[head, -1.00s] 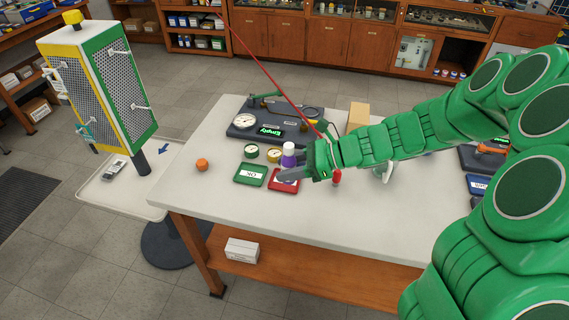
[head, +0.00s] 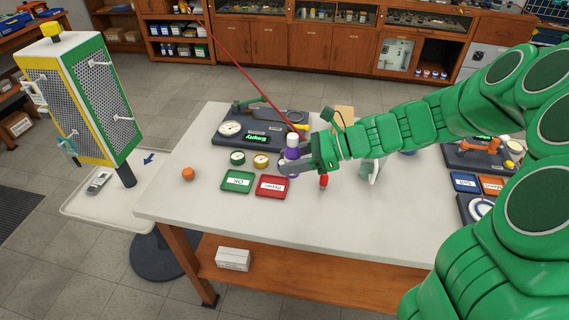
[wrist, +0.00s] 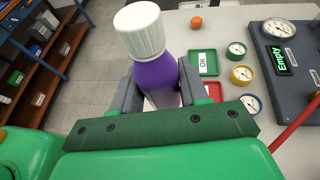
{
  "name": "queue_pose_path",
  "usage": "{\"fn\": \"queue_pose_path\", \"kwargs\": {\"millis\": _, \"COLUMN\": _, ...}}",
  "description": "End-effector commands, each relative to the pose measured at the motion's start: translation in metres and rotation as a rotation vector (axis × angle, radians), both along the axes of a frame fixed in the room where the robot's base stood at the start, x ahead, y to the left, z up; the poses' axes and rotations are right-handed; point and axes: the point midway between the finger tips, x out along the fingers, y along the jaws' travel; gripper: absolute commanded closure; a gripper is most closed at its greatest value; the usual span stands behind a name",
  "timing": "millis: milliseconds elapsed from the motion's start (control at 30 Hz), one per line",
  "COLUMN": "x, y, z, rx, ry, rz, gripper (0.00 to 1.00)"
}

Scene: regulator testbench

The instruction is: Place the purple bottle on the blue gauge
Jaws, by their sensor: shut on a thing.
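The purple bottle (head: 292,155) with a white ribbed cap is upright in my gripper (head: 290,168). In the wrist view the bottle (wrist: 156,78) fills the space between the two grey fingers of my gripper (wrist: 158,86), which are shut on it. Its base is hidden by the gripper. The blue gauge (wrist: 251,104), with a white round dial, lies on the table to the right of the bottle in the wrist view. I cannot make it out in the head view, where the bottle and gripper cover that area.
A green gauge (head: 237,158) and a yellow gauge (head: 261,161) sit left of the bottle. A green OK tray (head: 238,181) and a red tray (head: 273,187) lie in front. The grey regulator bench (head: 262,130) is behind.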

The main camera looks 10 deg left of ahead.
Motion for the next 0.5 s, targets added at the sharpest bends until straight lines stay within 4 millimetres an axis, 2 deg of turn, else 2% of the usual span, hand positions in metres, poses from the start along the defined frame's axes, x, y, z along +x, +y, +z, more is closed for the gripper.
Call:
{"fn": "queue_pose_path", "kwargs": {"millis": 100, "x": 0.02, "y": -0.004, "z": 0.006, "rx": -0.001, "ry": -0.004, "rz": -0.009, "gripper": 0.89}}
{"fn": "queue_pose_path", "kwargs": {"millis": 300, "x": 0.035, "y": -0.006, "z": 0.009, "rx": -0.002, "ry": 0.001, "rz": -0.015, "gripper": 0.89}}
{"fn": "queue_pose_path", "kwargs": {"millis": 500, "x": 0.054, "y": 0.001, "z": 0.001, "rx": -0.003, "ry": 0.002, "rz": -0.016, "gripper": 0.89}}
